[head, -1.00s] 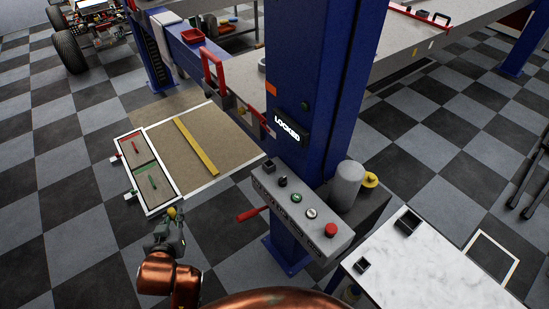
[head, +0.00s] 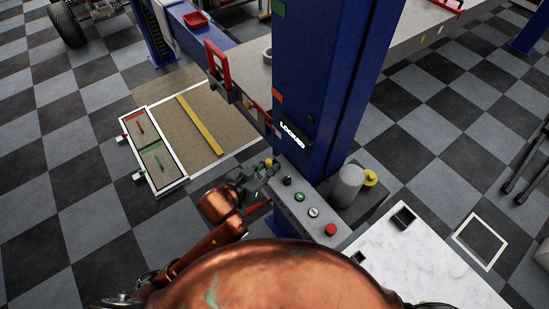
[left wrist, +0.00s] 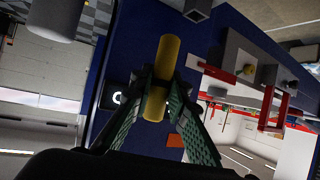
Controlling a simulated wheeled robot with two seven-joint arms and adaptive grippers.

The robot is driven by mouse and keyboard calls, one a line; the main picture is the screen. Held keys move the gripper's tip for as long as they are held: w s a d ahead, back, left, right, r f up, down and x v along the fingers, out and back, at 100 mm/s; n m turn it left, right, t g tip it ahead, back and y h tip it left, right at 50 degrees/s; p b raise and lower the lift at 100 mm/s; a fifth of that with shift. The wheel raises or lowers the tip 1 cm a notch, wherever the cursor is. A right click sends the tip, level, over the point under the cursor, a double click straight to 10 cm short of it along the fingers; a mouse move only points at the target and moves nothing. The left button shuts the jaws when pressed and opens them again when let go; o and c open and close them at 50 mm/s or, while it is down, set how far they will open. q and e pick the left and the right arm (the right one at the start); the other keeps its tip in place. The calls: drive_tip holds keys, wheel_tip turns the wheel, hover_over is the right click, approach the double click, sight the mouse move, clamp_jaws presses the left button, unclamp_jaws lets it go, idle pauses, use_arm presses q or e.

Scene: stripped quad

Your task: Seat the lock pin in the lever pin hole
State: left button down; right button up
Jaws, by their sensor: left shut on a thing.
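My left gripper (head: 262,172) is shut on a yellow cylindrical piece, which I take to be the lock pin (head: 268,162). In the left wrist view the yellow pin (left wrist: 168,58) lies between the two green-padded fingers (left wrist: 160,105) and sticks out beyond them. In the head view it is at the left end of the grey control box (head: 318,222), near the blue column. Whether it touches the box cannot be told. A red lever (head: 257,206) shows beside the box, below my gripper. The lever pin hole cannot be made out. My right gripper is not in view.
The blue column (head: 318,90) with its "LOCKED" sign (head: 294,135) stands close behind the box. A grey canister (head: 346,185) stands right of it. A white table (head: 425,270) is at lower right. A red handle (head: 218,68) rises on the lift at left.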

use_arm(q)
drive_tip(key=s+d+r+m+g+h+p, duration=0.1)
drive_tip(key=s+d+m+p, duration=0.1)
drive_tip(key=d, duration=0.2)
drive_tip(key=p, duration=0.4)
hover_over(274, 159)
drive_tip(key=s, duration=0.2)
drive_tip(key=shift+h, duration=0.3)
wheel_tip(274, 159, down, 9)
drive_tip(key=shift+s+d+f, duration=0.1)
drive_tip(key=shift+f, duration=0.1)
wheel_tip(274, 159, down, 3)
drive_tip(key=shift+r, duration=0.1)
drive_tip(key=shift+f, duration=0.4)
drive_tip(key=shift+w+f, duration=0.1)
drive_tip(key=shift+w, duration=0.2)
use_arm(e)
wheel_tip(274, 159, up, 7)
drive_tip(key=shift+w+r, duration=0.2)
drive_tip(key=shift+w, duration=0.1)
use_arm(q)
drive_tip(key=shift+s, duration=0.1)
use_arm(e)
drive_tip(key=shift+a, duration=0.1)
